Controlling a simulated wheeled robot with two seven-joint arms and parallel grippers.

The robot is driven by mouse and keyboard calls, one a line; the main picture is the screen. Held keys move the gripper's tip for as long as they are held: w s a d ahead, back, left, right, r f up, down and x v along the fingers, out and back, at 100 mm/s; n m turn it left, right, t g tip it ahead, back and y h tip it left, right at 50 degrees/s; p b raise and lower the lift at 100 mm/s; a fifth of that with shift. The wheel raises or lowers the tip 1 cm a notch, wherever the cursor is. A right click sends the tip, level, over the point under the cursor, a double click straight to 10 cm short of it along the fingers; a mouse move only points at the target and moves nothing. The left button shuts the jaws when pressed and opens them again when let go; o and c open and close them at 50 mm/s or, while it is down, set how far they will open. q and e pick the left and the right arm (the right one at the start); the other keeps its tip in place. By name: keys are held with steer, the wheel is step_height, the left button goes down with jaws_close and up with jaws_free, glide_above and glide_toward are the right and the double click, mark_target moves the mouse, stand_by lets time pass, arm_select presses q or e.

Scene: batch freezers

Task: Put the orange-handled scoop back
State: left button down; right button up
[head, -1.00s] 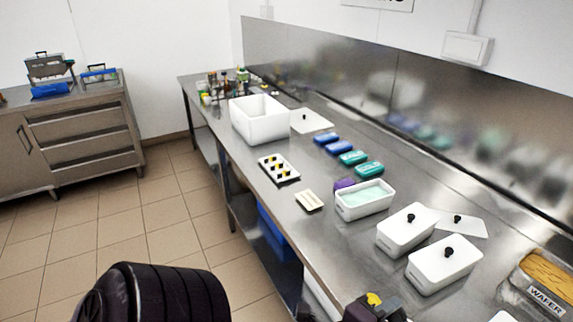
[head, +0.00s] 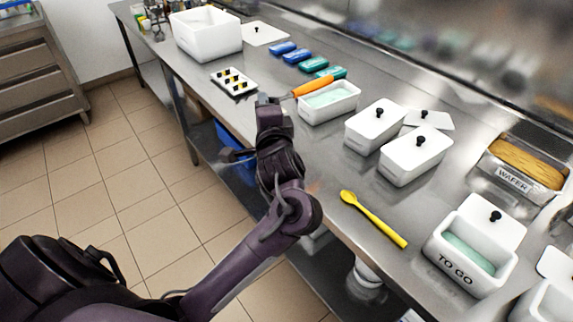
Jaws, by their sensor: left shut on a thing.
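My left gripper (head: 270,102) is above the front edge of the steel counter, shut on the orange-handled scoop. The scoop's bowl is not clearly visible at the gripper. I cannot tell whether the scoop touches the tub. My right gripper is not in view.
A yellow scoop (head: 373,219) lies on the counter (head: 330,160) near its front edge. Two lidded white tubs (head: 376,130) stand right of the open tub. A TO GO tub (head: 466,256), a wafer bin (head: 523,170) and a mould tray (head: 234,83) are also there.

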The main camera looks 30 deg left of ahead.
arm_select(q)
step_height(320, 180, down, 19)
steer(key=b, duration=0.2)
stand_by(0.3)
steer(key=shift+f, duration=0.1)
steer(key=c, duration=1.3)
jaws_free()
